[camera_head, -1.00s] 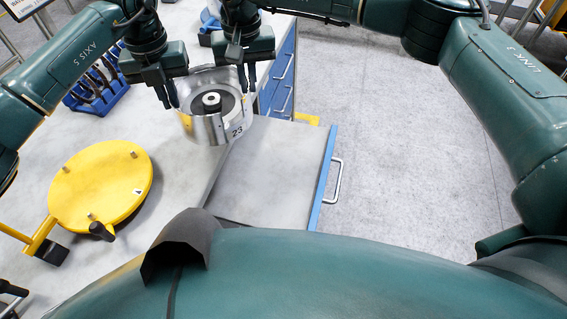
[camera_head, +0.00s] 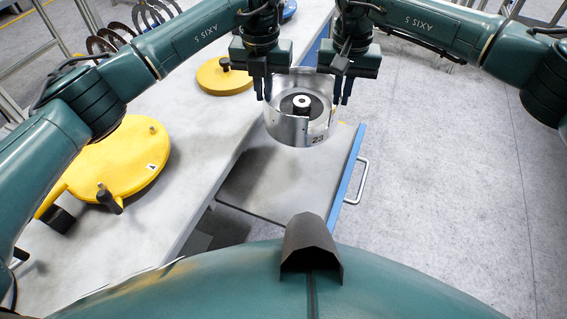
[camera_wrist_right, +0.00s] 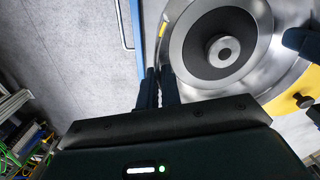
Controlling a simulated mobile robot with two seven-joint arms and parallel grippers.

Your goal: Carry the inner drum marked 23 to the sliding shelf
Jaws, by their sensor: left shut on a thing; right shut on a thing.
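The inner drum marked 23 (camera_head: 288,128) is a shiny metal cup with a dark ring and a central hub inside. My left gripper (camera_head: 268,92) is shut on its left rim and my right gripper (camera_head: 340,96) is shut on its right rim. The drum is upright and appears held above the sliding shelf (camera_head: 265,185), a grey pull-out surface with a blue front edge and a metal handle. In the right wrist view the drum (camera_wrist_right: 262,75) fills the upper right, with my right gripper (camera_wrist_right: 165,88) at its wall.
A yellow round pallet marked A (camera_head: 120,160) with upright pins lies on the pale worktop (camera_head: 190,150) at left. Another yellow disc (camera_head: 222,78) lies farther back. Dark rings stand in a rack (camera_head: 150,15) at far left. Open floor (camera_head: 450,170) lies to the right.

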